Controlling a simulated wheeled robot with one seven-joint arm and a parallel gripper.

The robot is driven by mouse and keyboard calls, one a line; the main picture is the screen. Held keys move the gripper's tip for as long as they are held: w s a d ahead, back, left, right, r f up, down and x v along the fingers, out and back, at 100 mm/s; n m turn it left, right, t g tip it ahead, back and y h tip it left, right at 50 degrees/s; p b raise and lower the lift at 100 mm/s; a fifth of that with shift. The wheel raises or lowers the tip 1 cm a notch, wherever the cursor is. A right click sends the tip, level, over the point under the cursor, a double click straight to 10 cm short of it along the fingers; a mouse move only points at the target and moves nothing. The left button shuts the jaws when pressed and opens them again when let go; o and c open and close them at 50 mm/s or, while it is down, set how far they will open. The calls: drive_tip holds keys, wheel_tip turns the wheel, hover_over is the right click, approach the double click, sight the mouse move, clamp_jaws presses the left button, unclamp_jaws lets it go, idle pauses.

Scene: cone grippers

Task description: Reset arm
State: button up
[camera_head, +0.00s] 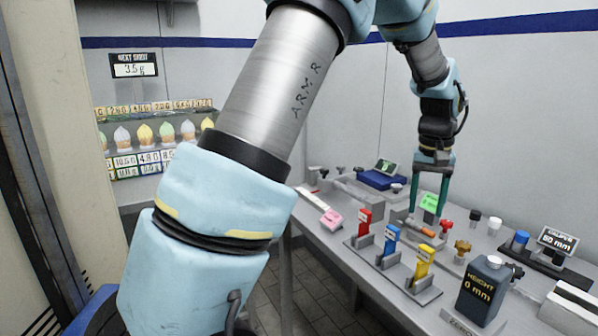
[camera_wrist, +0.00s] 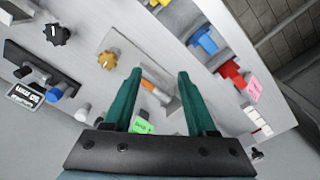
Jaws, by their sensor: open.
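My gripper (camera_head: 428,192) hangs from my arm over the long grey table (camera_head: 385,315), pointing down with two green fingers. In the wrist view my gripper (camera_wrist: 157,88) is open, and its fingers stand apart with nothing held between them. Below and between the fingers is a small grey plate with an orange-handled item (camera_wrist: 155,92). A green note (camera_wrist: 143,127) shows near the base of the left finger. The head view shows the green note (camera_head: 430,201) behind the fingers. Whether the fingertips touch the table cannot be told.
Red (camera_head: 364,228), blue (camera_head: 391,240) and yellow (camera_head: 424,263) items stand in grey holders at the front. A brass knob (camera_head: 462,249) and a caliper sign (camera_head: 557,240) are nearby. Coloured cones (camera_head: 144,134) line the back-left shelf.

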drive_tip(key=w+a+f+n, duration=0.1)
drive_tip(key=a+f+n, duration=0.1)
drive_tip(key=a, duration=1.8)
drive_tip(key=s+a+f, duration=0.1)
drive_tip(key=s+a, duration=0.3)
drive_tip(key=a, duration=0.4)
drive_tip(key=s+a+f+n+t, duration=0.1)
drive_tip(key=s+a+f, duration=0.1)
drive_tip(key=s+a, duration=0.3)
drive_tip(key=a, duration=0.3)
drive_tip(key=shift+n, duration=0.3)
